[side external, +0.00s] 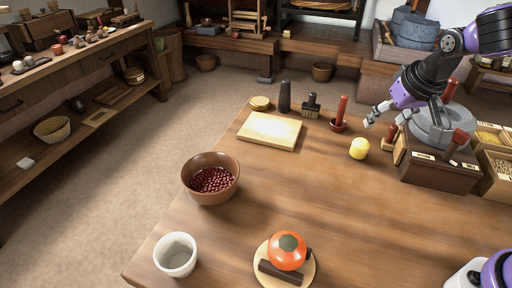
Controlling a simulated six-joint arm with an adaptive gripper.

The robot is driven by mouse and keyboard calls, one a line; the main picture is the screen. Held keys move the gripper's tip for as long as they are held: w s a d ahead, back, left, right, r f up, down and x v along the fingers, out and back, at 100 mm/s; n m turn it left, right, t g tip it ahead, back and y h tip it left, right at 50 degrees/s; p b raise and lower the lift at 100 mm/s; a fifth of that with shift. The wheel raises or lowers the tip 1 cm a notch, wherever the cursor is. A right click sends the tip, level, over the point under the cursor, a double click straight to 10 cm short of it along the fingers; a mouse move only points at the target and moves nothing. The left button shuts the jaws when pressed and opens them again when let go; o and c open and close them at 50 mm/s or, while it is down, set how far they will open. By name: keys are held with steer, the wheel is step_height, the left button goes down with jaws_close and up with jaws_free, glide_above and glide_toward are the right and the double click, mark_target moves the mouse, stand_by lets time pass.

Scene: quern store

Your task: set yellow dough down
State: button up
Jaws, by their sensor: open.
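The yellow dough (359,148) is a small round lump resting on the wooden table, right of the pale wooden board (270,131). My gripper (369,121) is open and empty above and slightly behind the dough in the picture, apart from it. The fingers are small in this view, and the exact gap between them is hard to make out.
A dark box (437,174) and the grey quern (441,126) are close on the right. Mid-table is clear.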

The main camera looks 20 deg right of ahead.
steer(key=s+a+r+n, duration=0.1)
steer(key=s+a+r, duration=0.1)
steer(key=s, duration=0.4)
steer(key=s+a+r+n+t+y, duration=0.1)
steer(key=s+a+r+n, duration=0.1)
steer(key=s, duration=0.4)
steer(key=shift+s+r, duration=0.3)
steer(key=shift+r, duration=0.35)
